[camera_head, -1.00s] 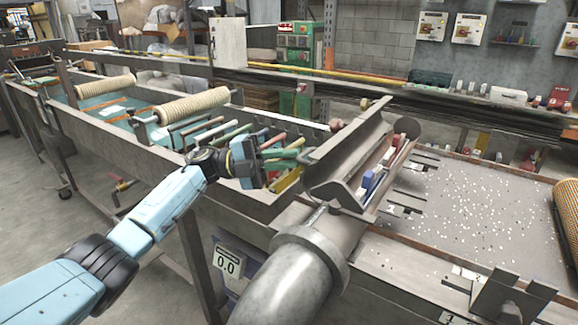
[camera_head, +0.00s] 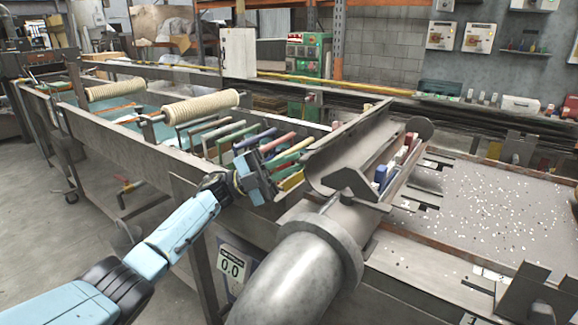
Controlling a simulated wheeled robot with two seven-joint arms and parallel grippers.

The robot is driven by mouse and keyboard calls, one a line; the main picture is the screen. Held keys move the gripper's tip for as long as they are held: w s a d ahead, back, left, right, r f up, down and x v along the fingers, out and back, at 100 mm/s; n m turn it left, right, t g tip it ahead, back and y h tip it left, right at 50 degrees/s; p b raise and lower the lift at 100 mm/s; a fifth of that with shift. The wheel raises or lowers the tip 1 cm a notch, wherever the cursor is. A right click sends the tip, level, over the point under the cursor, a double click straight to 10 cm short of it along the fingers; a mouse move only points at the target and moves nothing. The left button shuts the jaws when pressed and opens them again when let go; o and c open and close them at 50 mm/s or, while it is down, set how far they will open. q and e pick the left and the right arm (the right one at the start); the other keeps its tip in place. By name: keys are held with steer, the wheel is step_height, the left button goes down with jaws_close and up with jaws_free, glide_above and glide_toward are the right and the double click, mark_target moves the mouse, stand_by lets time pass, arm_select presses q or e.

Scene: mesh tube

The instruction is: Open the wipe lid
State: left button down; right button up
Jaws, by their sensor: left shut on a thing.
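My left gripper (camera_head: 262,181) reaches in from the left on a light blue arm. It is over the near wall of the trough, beside a row of coloured bars (camera_head: 240,134). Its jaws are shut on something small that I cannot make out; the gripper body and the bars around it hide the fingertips. Green, red and yellow bars lie right beside and behind it. I cannot pick out a wipe lid in this view. My right gripper is not in view.
A large grey pipe (camera_head: 300,272) and an angled metal chute (camera_head: 352,150) stand right of the gripper. A cream roller (camera_head: 200,107) spans the long trough. A flat bed (camera_head: 480,200) with white specks lies at the right. Floor shows at the lower left.

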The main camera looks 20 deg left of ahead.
arm_select(q)
steer(key=shift+d+r, duration=0.1)
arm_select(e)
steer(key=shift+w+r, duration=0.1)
arm_select(q)
steer(key=c, duration=1.5)
jaws_free()
